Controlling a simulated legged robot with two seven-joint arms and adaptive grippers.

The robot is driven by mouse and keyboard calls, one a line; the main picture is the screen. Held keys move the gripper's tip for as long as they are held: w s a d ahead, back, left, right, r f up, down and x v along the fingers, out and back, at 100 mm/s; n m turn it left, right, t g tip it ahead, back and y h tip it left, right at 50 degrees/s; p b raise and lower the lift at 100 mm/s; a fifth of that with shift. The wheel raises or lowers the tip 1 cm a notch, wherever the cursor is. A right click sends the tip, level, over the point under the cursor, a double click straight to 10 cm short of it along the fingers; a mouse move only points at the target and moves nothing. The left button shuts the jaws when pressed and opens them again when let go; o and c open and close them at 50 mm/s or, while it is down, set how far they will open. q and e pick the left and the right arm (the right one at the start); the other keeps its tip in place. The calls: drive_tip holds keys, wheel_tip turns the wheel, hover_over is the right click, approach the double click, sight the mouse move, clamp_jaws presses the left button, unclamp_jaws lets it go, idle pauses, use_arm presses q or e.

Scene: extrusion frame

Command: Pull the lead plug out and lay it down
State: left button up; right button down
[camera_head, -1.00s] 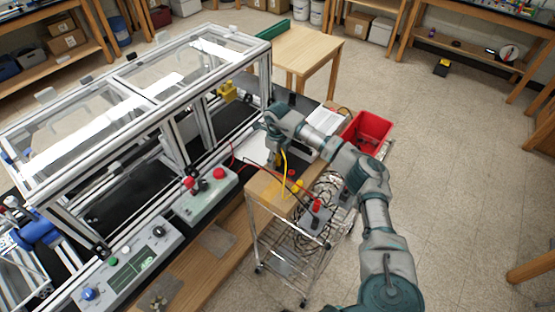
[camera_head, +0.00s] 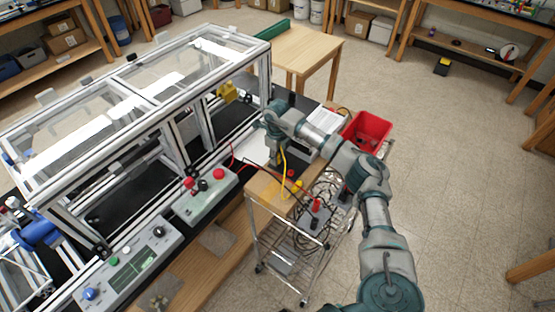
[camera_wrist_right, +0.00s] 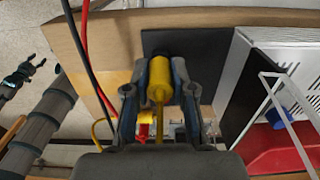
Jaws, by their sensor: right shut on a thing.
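My right gripper (camera_wrist_right: 160,78) is shut on a yellow lead plug (camera_wrist_right: 159,80), which sits between its two dark fingers. A yellow lead (camera_head: 284,160) hangs in a loop beside the wrist in the head view. The gripper (camera_head: 275,160) points down over the wooden-topped bench end, by a dark plate (camera_wrist_right: 205,60). The fingers hide the plug's tip, so I cannot tell whether it is in a socket. A dark forked shape (camera_wrist_right: 20,78) at the left edge of the wrist view may be my left gripper. The head view does not show it.
A red bin (camera_head: 367,130) stands to the right of the gripper. A wire cart (camera_head: 290,250) with coiled cables stands in front. Red and black leads (camera_wrist_right: 88,70) run close by. A control box with red knobs (camera_head: 205,195) and an extrusion frame (camera_head: 130,100) are left.

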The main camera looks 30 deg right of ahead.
drive_tip(key=shift+r+p, duration=1.65)
drive_tip(key=shift+r, duration=0.85)
